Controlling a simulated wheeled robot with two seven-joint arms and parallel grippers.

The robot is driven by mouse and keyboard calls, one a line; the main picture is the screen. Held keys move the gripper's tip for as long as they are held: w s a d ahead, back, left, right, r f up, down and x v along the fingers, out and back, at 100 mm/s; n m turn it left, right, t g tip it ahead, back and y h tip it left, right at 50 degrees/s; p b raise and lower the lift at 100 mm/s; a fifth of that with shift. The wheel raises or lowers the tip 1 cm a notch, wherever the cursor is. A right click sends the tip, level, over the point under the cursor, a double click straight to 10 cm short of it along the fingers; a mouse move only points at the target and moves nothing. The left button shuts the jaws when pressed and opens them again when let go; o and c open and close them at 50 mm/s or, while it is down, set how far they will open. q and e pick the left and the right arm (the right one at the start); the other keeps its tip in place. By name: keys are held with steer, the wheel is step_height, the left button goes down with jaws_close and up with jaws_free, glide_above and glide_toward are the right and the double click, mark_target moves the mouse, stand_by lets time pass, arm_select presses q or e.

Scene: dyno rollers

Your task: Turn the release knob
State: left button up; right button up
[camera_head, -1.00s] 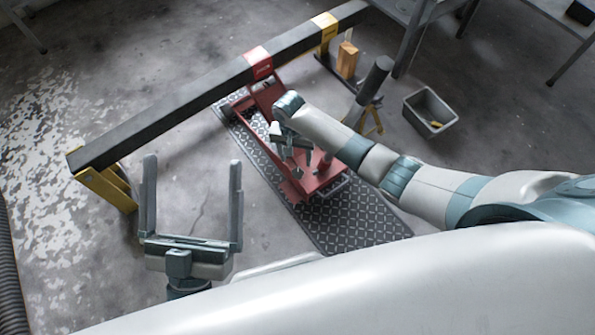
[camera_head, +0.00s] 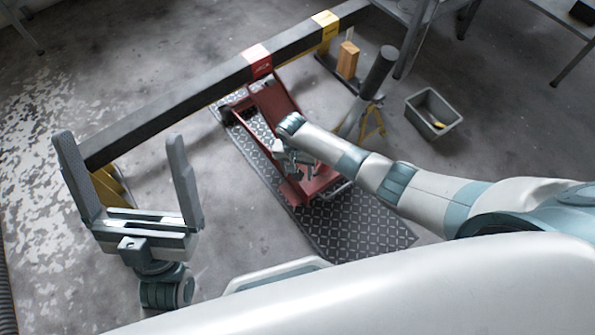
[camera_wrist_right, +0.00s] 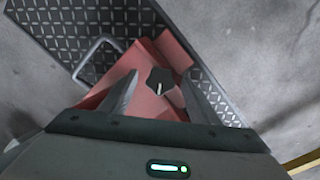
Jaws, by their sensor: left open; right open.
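The release knob (camera_wrist_right: 160,80) is a dark lobed knob with a pale mark, on the red floor jack. In the right wrist view it lies between the two fingers of my right gripper (camera_wrist_right: 160,92), which is open; I cannot tell whether either finger touches it. In the head view the red jack (camera_head: 322,184) stands under the dark beam, and my right gripper (camera_head: 300,172) is low over its near end, where the knob is hidden. My left gripper (camera_head: 128,172) is open and empty at the left, away from the jack.
The jack stands on a dark patterned mat (camera_head: 365,225). A long dark beam (camera_head: 200,100) with red and yellow bands runs above it. A grey bin (camera_head: 432,108), an orange block (camera_head: 347,60) and a dark post on a yellow stand (camera_head: 378,72) are to the right.

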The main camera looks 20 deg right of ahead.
steer(key=c, duration=1.1)
steer(key=shift+o, duration=0.2)
